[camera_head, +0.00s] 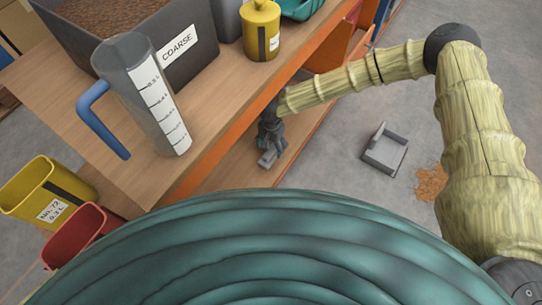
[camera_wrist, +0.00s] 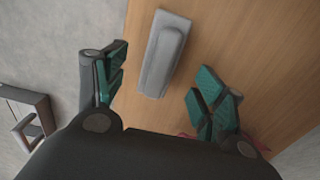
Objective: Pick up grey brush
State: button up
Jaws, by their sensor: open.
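The grey brush (camera_wrist: 165,52) lies on a wooden board in the wrist view, long and narrow with a raised middle. Its near end shows between the two finger pads of my gripper (camera_wrist: 158,88), which is open and empty. The left finger is beside the brush and the right finger stands farther off it. I cannot tell how high the fingers are above the board. In the head view my gripper (camera_head: 268,148) is low over the lower shelf (camera_head: 222,178), below the upper board. There I cannot tell the brush apart from the gripper.
The upper board (camera_head: 120,160) holds a clear measuring jug (camera_head: 145,90), a dark bin marked COARSE (camera_head: 190,65) and a yellow canister (camera_head: 261,30). Its orange edge is close to my gripper. A grey dustpan (camera_head: 385,152) and spilled orange-brown grains (camera_head: 431,182) are on the floor.

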aim_at(271, 149)
jog(key=shift+w+f+b, duration=0.15)
jog(key=shift+f+b, duration=0.55)
jog(key=shift+f, duration=0.85)
jog(key=shift+w+f+b, duration=0.1)
jog(key=shift+f+b, duration=0.6)
jog(key=shift+f, duration=0.8)
jog(key=shift+r, duration=0.1)
jog(key=c, duration=1.2)
